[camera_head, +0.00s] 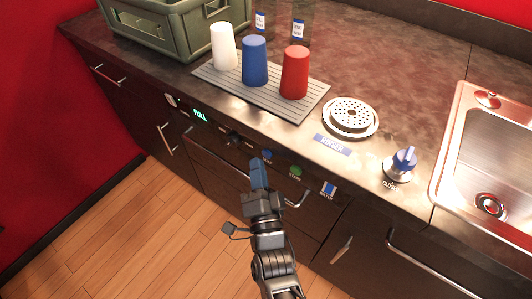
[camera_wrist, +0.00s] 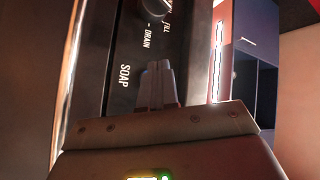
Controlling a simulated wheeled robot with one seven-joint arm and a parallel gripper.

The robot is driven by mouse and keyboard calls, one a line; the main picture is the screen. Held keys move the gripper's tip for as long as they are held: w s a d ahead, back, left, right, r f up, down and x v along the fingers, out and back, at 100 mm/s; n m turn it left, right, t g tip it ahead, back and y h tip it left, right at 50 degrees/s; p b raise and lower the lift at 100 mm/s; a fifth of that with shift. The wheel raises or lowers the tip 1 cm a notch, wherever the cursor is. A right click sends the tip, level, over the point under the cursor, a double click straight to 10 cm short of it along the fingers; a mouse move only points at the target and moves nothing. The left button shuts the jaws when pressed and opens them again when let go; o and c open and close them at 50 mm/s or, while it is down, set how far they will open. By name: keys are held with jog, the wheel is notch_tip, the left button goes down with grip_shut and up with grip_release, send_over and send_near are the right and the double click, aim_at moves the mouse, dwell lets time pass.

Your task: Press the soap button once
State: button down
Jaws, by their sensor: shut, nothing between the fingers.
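A small blue round button (camera_head: 267,156) sits on the dark front panel under the counter, just right of my gripper's tip in the head view. Its label cannot be read there. In the wrist view the word SOAP (camera_wrist: 124,75) is printed on the black panel, beside my fingers. My gripper (camera_head: 257,163) is shut and empty, with its blue fingertips at the panel. It also shows in the wrist view (camera_wrist: 157,66), where no soap button is visible; the fingers may hide it. I cannot tell whether the tips touch the panel or button.
A green button (camera_head: 295,171) and a blue-and-white switch (camera_head: 328,189) sit to the right. A dark knob (camera_head: 234,138) and a lit FULL display (camera_head: 200,115) are to the left. A drawer handle (camera_head: 296,200) runs below. Cups stand on a ribbed mat (camera_head: 205,74) above.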

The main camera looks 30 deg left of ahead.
jog(key=shift+w, duration=0.15)
dwell(0.3)
jog(key=shift+w+b, duration=0.3)
jog(key=shift+b, duration=0.2)
jog(key=shift+w+b, duration=0.4)
dwell(0.5)
jog(key=shift+s, duration=0.1)
jog(key=shift+s+p, duration=0.35)
jog(key=shift+s, duration=0.4)
jog(key=shift+s+a+p, duration=0.2)
jog(key=shift+s+p, duration=0.95)
jog(key=shift+s, duration=1.35)
